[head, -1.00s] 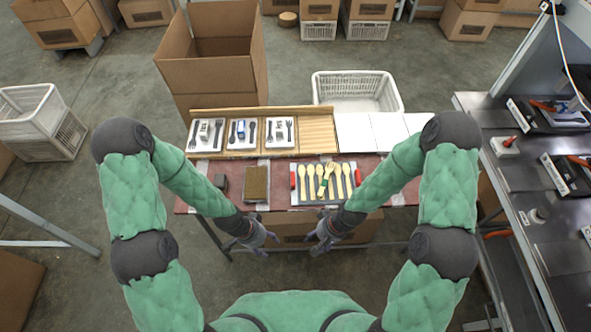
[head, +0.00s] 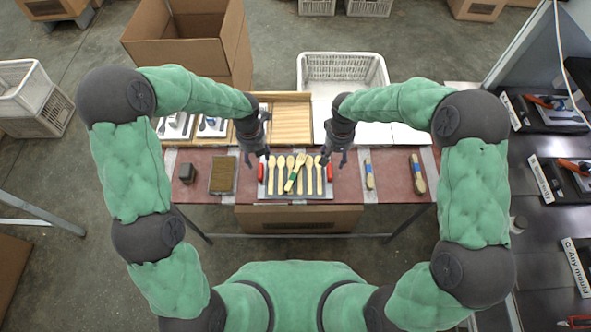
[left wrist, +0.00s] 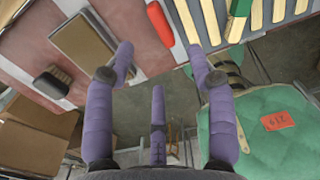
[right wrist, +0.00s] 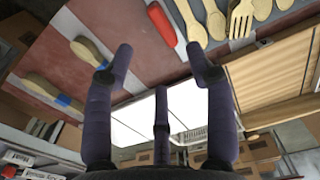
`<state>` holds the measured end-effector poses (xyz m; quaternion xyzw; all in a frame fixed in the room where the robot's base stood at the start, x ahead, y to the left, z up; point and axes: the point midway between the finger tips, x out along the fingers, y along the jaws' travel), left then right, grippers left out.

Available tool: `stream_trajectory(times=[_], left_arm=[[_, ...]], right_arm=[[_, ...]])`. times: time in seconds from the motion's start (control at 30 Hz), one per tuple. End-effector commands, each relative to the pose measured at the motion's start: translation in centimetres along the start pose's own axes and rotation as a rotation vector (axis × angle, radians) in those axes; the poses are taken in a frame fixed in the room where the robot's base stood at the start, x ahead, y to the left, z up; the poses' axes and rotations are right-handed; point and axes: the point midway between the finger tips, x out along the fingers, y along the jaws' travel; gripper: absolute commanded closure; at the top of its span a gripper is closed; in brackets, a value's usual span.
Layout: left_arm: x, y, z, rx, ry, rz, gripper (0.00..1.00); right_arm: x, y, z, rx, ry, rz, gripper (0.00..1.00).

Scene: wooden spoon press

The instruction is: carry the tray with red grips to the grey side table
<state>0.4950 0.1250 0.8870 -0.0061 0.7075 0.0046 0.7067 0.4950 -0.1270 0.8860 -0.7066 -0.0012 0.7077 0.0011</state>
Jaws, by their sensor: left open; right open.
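The grey side table (head: 540,225) stands at the right.
On the red work table (head: 390,190) lie a brown block (head: 223,175), a dark brush (head: 187,173) and banded spoon bundles (head: 417,174). Behind are a wooden rack (head: 291,122) and a white basket (head: 342,70). Tools and labels occupy parts of the side table.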

Motion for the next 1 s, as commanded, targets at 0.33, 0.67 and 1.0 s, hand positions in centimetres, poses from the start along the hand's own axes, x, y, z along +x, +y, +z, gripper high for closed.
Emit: stream_trajectory(times=[0.33,0.67,1.0], left_arm=[[-0.1,0.1,0.1,0.017,-0.001,0.004,0.44],[3.3,0.0,-0.1,0.017,0.004,0.004,0.44],[8.7,0.1,-0.1,0.015,0.003,0.003,0.44]], right_arm=[[-0.1,0.0,-0.1,0.0,0.001,0.004,0.44],[3.3,0.0,0.0,-0.001,-0.002,0.003,0.44],[8.6,0.1,0.0,0.001,-0.002,0.003,0.44]])
